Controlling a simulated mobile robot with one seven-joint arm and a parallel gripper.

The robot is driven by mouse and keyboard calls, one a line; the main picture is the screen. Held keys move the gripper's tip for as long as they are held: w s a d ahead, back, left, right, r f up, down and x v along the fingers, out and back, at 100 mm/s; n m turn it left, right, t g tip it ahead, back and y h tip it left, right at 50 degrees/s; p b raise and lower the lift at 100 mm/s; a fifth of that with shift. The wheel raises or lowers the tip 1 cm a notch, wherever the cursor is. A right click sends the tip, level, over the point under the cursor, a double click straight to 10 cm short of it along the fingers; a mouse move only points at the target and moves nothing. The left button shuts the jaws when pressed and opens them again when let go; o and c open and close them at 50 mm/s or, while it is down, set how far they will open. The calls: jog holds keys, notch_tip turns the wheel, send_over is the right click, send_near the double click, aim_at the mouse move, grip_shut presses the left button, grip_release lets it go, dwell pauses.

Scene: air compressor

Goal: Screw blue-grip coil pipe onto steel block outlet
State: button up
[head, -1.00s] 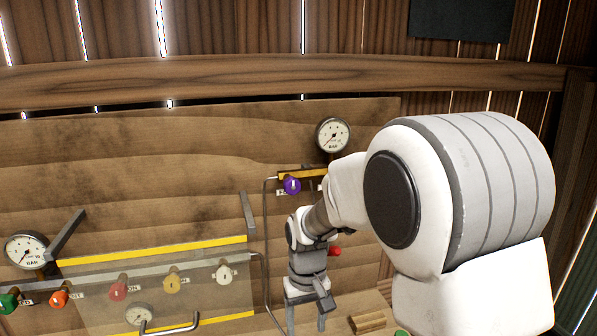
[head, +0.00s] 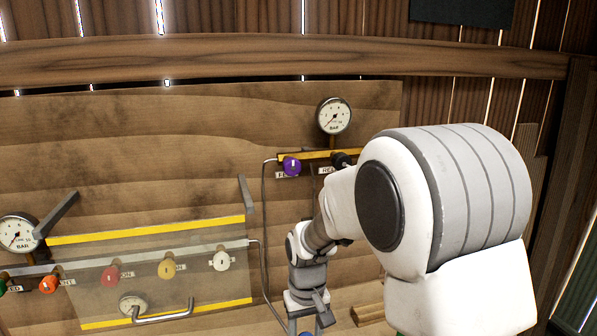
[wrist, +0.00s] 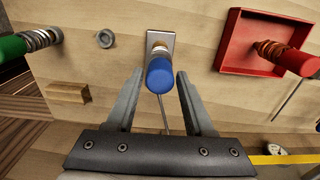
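The blue-grip coil pipe (wrist: 160,75) stands in the middle of the wrist view, its copper coil at the far end over a pale steel block (wrist: 168,37). I cannot tell whether it is screwed in or only resting there. My gripper (wrist: 160,74) is open, one finger on each side of the blue grip, with a narrow gap visible at both sides. In the head view my gripper (head: 306,330) is low at the bottom edge, its fingertips cut off, with a bit of blue between the fingers.
A small grey ring (wrist: 105,39) and wooden block (wrist: 68,93) are nearby. The valve panel (head: 205,285) stands left of my arm.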

grip_shut()
jog(key=shift+f, duration=0.1)
dwell(0.3)
